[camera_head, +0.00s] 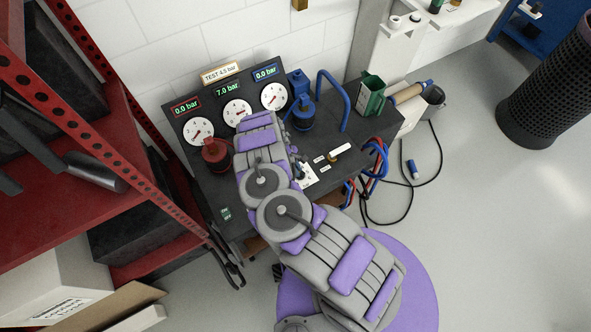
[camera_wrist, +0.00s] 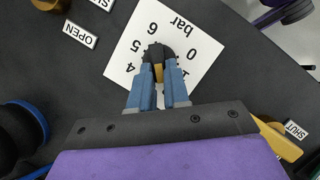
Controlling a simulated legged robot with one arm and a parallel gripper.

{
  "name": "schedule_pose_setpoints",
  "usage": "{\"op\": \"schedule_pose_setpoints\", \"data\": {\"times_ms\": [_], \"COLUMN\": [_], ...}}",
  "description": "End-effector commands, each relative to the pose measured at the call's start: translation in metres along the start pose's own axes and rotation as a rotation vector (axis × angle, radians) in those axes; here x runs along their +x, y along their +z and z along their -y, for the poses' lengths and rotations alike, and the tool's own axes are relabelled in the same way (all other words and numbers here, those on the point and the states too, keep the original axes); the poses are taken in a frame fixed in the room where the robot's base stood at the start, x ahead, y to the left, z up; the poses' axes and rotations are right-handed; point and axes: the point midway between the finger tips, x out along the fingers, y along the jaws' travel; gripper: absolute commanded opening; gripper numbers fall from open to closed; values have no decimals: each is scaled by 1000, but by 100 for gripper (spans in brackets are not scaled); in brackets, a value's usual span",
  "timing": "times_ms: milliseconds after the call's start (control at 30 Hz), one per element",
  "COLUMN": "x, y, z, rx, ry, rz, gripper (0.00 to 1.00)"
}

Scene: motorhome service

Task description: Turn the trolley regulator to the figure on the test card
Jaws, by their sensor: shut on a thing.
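The test card (camera_head: 221,73) stands on top of the gauge panel and seems to read 4.5 bar. The regulator is a dark round knob (camera_wrist: 154,50) with a yellow mark, on a white dial plate (camera_wrist: 205,48) with figures and "bar". My gripper (camera_wrist: 158,72) is shut on the knob, its blue fingers either side of the yellow mark. The mark points towards my wrist; the figures there are hidden by the fingers. Figures 4, 5, 6 and 0 show. In the head view my arm hides most of the regulator. The middle gauge (camera_head: 237,112) reads 7.0 bar.
The red-labelled gauge (camera_head: 198,131) and blue-labelled gauge (camera_head: 274,97) both read 0.0 bar. A red fitting (camera_head: 216,154) and blue fitting (camera_head: 303,112) stand on the trolley top. A yellow lever (camera_wrist: 280,140) sits near a SHUT label. A red shelf rack (camera_head: 95,165) is at left.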

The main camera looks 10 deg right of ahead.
Motion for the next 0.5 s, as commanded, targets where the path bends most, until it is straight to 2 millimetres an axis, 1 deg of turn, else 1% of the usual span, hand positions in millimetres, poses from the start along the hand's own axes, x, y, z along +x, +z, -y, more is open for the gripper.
{"op": "schedule_pose_setpoints", "data": {"times_ms": [267,500], "x": [1,2], "y": [1,2], "z": [-6,-8], "rx": [182,390], "ry": [-73,-161], "rz": [-3,-2], "gripper": [0,0]}}
